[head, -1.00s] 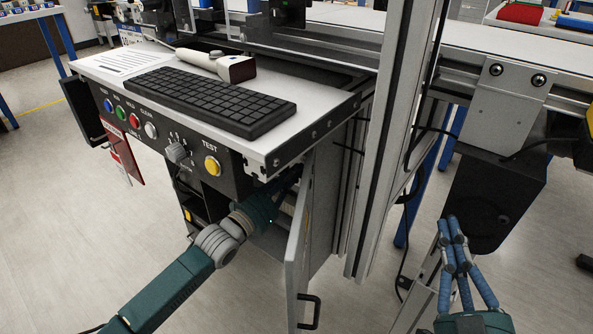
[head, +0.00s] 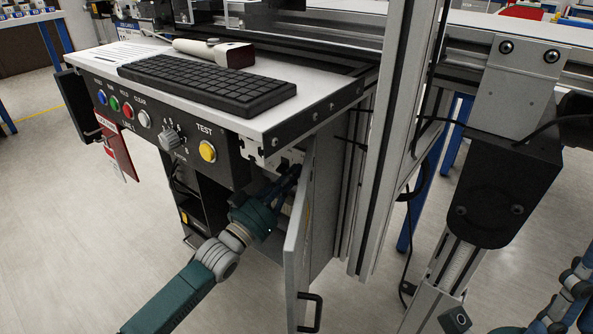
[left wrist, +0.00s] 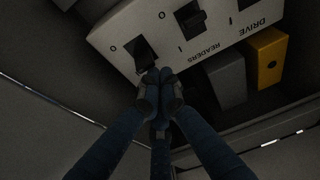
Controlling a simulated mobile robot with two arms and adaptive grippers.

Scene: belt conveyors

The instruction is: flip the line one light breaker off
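In the left wrist view, a pale panel carries a row of dark rocker breakers with O and I marks. The READERS breaker (left wrist: 190,17) is at the top middle, and a breaker by the DRIVE label (left wrist: 263,25) is cut off at the top. The leftmost breaker (left wrist: 143,50) has its label hidden behind my fingers, so I cannot confirm it is the light breaker. My left gripper (left wrist: 159,80) has its fingertips together at this breaker's lower end; contact is unclear. In the head view the left gripper (head: 290,175) reaches into the open cabinet. My right gripper (head: 572,295) is partly cut off at the right edge.
The open cabinet door (head: 298,240) stands right of my left arm. The worktop above holds a keyboard (head: 205,83) and a scanner (head: 213,52). A yellow TEST button (head: 207,151) and a knob (head: 172,137) are on its front. A metal post (head: 385,150) stands further right.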

